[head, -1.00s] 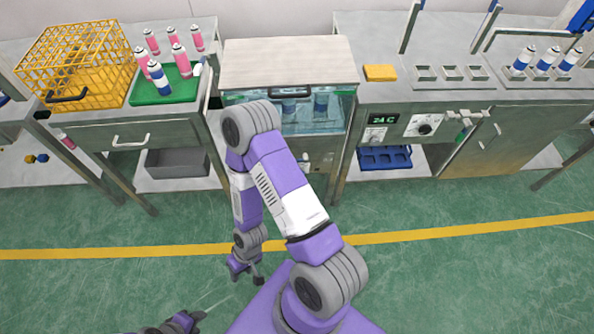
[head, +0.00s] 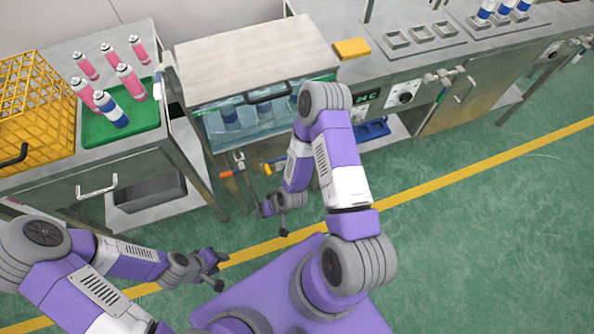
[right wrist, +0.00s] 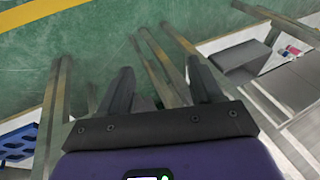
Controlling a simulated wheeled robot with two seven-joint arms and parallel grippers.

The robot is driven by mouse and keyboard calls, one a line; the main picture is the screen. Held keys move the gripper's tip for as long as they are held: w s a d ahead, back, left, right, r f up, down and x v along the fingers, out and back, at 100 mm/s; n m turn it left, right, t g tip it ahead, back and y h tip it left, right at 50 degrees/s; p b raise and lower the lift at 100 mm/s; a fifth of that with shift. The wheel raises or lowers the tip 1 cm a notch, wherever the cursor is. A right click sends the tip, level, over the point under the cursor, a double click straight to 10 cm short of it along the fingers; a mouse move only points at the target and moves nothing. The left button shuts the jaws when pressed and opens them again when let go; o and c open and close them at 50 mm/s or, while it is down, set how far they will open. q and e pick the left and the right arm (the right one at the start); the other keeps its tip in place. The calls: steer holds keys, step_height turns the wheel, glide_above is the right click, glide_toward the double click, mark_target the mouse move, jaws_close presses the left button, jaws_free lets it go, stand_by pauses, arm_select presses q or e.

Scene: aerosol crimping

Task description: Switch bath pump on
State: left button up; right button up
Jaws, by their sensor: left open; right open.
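The bath (head: 236,122) is a glass-fronted tank of water under a beige lid (head: 255,58), with bottles dim inside. To its right are a green "24 C" display (head: 367,97) and a panel with a dark round knob (head: 405,95). Below the tank are an orange-handled fitting (head: 227,173) and a yellow-handled one (head: 271,167). I cannot tell which control is the pump switch. My right gripper (head: 274,217) is open and empty, low in front of the bath; its spread fingers (right wrist: 163,88) show in the right wrist view. My left gripper (head: 216,271) is open and empty, farther from the bench.
A green tray (head: 112,133) with pink cans and a blue-and-white can stands left of the bath. A yellow wire crate (head: 35,115) is beside it. A yellow block (head: 352,48) lies on the right bench. My right forearm hides part of the bench front. Green floor (head: 480,230) is clear at right.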

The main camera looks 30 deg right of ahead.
steer(key=w+d+f+t+h+b, duration=0.2)
steer(key=w+d+f+t, duration=0.35)
steer(key=w+f, duration=0.3)
steer(key=s+d+f+t+h+b, duration=0.1)
steer(key=d+f+t+h+b, duration=0.3)
steer(key=d+f+t, duration=0.5)
steer(key=w+d+r+h+b, duration=0.1)
steer(key=w+d+r, duration=0.1)
steer(key=w, duration=0.5)
steer(key=shift+d+r+n+b, duration=0.3)
steer(key=shift+d+r+n, duration=0.05)
steer(key=shift+n, duration=0.05)
steer(key=shift+g, duration=0.25)
